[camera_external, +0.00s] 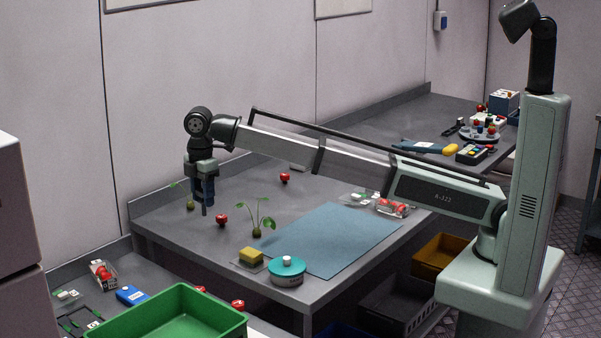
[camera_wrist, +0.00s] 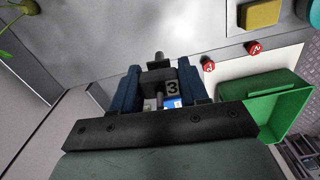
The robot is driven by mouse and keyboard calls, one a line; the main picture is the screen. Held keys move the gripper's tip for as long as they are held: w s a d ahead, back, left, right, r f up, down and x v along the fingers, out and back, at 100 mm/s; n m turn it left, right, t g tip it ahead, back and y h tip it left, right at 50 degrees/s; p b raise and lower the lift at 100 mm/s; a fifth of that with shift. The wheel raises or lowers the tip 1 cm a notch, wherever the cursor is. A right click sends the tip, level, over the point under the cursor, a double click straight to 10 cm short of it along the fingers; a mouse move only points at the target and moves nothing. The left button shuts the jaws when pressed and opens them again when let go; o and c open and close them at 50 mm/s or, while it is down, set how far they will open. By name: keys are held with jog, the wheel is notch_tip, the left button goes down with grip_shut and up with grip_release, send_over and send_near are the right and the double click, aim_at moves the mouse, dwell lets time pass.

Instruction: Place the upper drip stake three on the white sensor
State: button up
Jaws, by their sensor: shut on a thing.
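My gripper (camera_external: 204,205) hangs over the left end of the grey bench, fingers pointing down. In the wrist view my gripper (camera_wrist: 159,84) is shut on a dark block marked 3, drip stake three (camera_wrist: 171,88), with a short dark peg at its far end. The fingers hide most of the stake in the outside view. The white sensor cannot be made out for certain. A small white piece (camera_external: 298,167) lies near the back wall, partly behind my arm.
Red pieces (camera_external: 221,219) (camera_external: 284,178), seedlings (camera_external: 257,232), a yellow sponge (camera_external: 251,256) and a round teal container (camera_external: 288,272) stand on the bench. A blue mat (camera_external: 325,240) covers its right part. A green crate (camera_external: 130,310) stands lower, in front.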

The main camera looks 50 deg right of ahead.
jog(key=shift+r, duration=0.8)
jog(key=w+d+m, duration=0.1)
jog(key=w+d, duration=0.3)
jog(key=d, duration=0.5)
jog(key=w+d+r+m, duration=0.15)
jog(key=w+d, duration=0.25)
jog(key=d, duration=0.6)
jog(key=w+d+m, duration=0.2)
jog(key=w+d, duration=0.3)
jog(key=d, duration=0.4)
jog(key=w+d+r+m, duration=0.1)
jog(key=d+m, duration=0.2)
jog(key=d, duration=1.3)
jog(key=d+r+m, duration=0.2)
jog(key=d+m, duration=0.1)
jog(key=d, duration=1.4)
jog(key=shift+a+f+m, duration=0.15)
jog(key=shift+f+m, duration=0.9)
jog(key=shift+f, duration=0.65)
jog(key=shift+a+f+m, duration=0.2)
jog(key=shift+f+m, duration=0.85)
jog(key=shift+f, duration=0.6)
jog(key=shift+a+f+m, duration=0.15)
jog(key=shift+f+m, duration=0.9)
jog(key=shift+f, duration=0.65)
jog(key=shift+f, duration=0.1)
